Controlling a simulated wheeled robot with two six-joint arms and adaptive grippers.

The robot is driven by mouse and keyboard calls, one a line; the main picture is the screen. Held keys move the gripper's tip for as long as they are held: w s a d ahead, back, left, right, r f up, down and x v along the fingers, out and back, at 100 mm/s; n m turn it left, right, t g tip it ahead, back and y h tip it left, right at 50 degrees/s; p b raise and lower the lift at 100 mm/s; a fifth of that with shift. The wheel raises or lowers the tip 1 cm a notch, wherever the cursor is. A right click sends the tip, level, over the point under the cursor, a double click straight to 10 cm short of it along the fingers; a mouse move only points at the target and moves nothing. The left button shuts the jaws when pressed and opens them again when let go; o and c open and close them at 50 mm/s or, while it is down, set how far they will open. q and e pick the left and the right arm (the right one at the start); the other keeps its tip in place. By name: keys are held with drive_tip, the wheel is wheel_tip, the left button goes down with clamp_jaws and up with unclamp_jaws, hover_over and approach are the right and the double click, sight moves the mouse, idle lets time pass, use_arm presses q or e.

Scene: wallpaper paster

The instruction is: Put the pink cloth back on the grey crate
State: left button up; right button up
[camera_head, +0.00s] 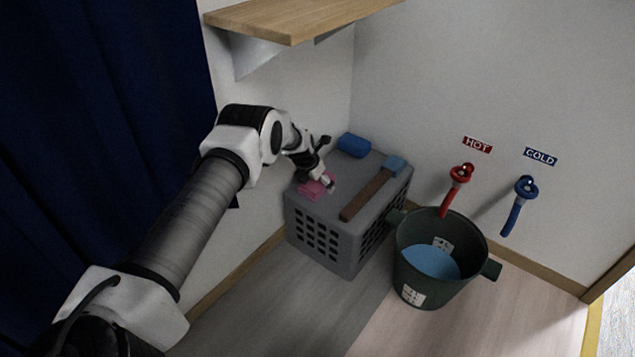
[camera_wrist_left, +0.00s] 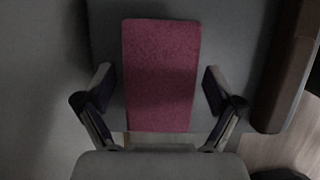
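The grey crate (camera_head: 340,245) stands on the floor against the wall. The pink cloth (camera_head: 311,190) lies at the left end of the crate's top. In the left wrist view the cloth (camera_wrist_left: 160,75) is a flat, upright rectangle, with the crate's grey top (camera_wrist_left: 235,40) around it. My left gripper (camera_head: 325,182) is right at the cloth, above the crate. In the left wrist view its two fingers (camera_wrist_left: 158,90) are spread, one on each side of the cloth, with a gap on both sides. My right gripper is not in view.
A brown-handled brush (camera_head: 366,195) and a blue roll (camera_head: 354,145) lie on the crate. A dark green bucket (camera_head: 430,285) with blue contents stands right of it, below the hot tap (camera_head: 457,185) and cold tap (camera_head: 520,200). A wooden shelf (camera_head: 300,15) hangs above.

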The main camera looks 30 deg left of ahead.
sight(312, 185)
use_arm(q)
drive_tip(key=shift+r, duration=0.25)
drive_tip(key=p+v, duration=0.6)
drive_tip(key=v, duration=0.2)
drive_tip(key=shift+w+d, duration=0.1)
drive_tip(key=shift+w, duration=0.05)
drive_tip(key=s+d+f+m, duration=0.1)
drive_tip(key=s, duration=0.1)
drive_tip(key=s+d+f+m, duration=0.2)
drive_tip(key=s+d+f+m+g, duration=0.1)
drive_tip(key=s+f+m, duration=0.1)
drive_tip(key=shift+d+f, duration=0.2)
drive_tip(key=shift+d, duration=0.2)
drive_tip(key=s+d+f+m+g, duration=0.1)
drive_tip(key=s+d+f+m, duration=0.2)
drive_tip(key=s+m, duration=0.25)
drive_tip(key=s+d+f+m, duration=0.2)
drive_tip(key=s+d+m, duration=0.15)
drive_tip(key=s, duration=0.25)
drive_tip(key=s+d+r+m+g, duration=0.15)
drive_tip(key=s+d+m, duration=0.25)
drive_tip(key=s+m, duration=0.75)
drive_tip(key=s+d+r+m+g, duration=0.15)
drive_tip(key=s+d+m, duration=0.25)
drive_tip(key=s+m, duration=0.8)
wheel_tip(312, 185, up, 38)
drive_tip(key=s+n+p, duration=0.3)
drive_tip(key=p, duration=3.4)
drive_tip(key=shift+d, duration=0.25)
